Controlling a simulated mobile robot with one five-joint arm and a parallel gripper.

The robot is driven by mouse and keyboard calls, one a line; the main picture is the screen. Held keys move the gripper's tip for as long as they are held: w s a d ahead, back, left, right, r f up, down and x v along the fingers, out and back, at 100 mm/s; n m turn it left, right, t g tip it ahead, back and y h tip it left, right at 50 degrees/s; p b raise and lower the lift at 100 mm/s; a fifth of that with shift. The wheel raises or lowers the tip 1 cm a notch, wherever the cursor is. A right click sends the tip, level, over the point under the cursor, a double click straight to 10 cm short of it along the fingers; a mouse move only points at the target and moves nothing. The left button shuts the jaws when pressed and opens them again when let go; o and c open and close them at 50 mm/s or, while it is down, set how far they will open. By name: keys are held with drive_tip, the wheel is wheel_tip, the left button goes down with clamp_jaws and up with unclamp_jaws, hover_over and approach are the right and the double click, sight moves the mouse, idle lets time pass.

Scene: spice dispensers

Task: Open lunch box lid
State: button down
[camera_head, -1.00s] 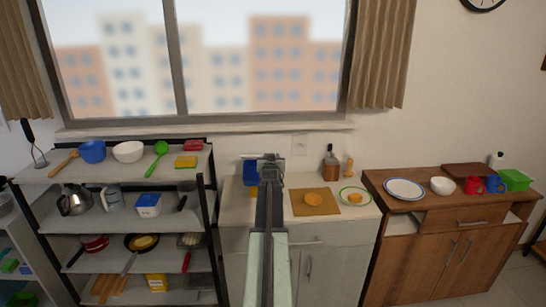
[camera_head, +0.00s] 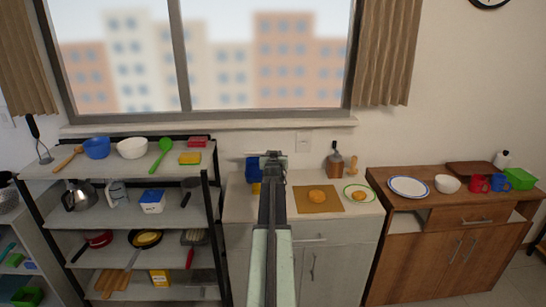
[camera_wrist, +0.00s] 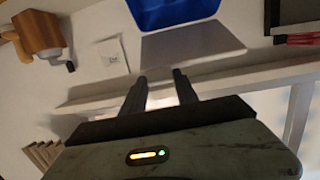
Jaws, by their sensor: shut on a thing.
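The blue lunch box (camera_head: 254,169) stands on the white counter, left of my gripper (camera_head: 272,156) and partly hidden by my arm. In the wrist view, which looks upside down, its blue body (camera_wrist: 172,10) is at the top edge. A flat grey panel, which looks like its lid (camera_wrist: 195,47), stands out from the box against the wall. My gripper (camera_wrist: 160,84) has its fingertips at the panel's free edge and is shut on it. The exact contact is hard to see. In the head view the grey panel shows thinly beside the gripper.
A cutting board (camera_head: 316,200) with a round orange-brown food lies right of my arm. A plate (camera_head: 359,194) and a wooden mill (camera_head: 335,161) stand further right. A loaded shelf rack (camera_head: 150,174) is at the left. The wall and window sill (camera_head: 200,128) are close behind.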

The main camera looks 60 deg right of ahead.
drive_tip(key=c, duration=0.9)
unclamp_jaws()
drive_tip(key=p+v, duration=0.1)
drive_tip(key=v, duration=0.6)
drive_tip(key=shift+s+a, duration=0.15)
drive_tip(key=shift+a, duration=0.25)
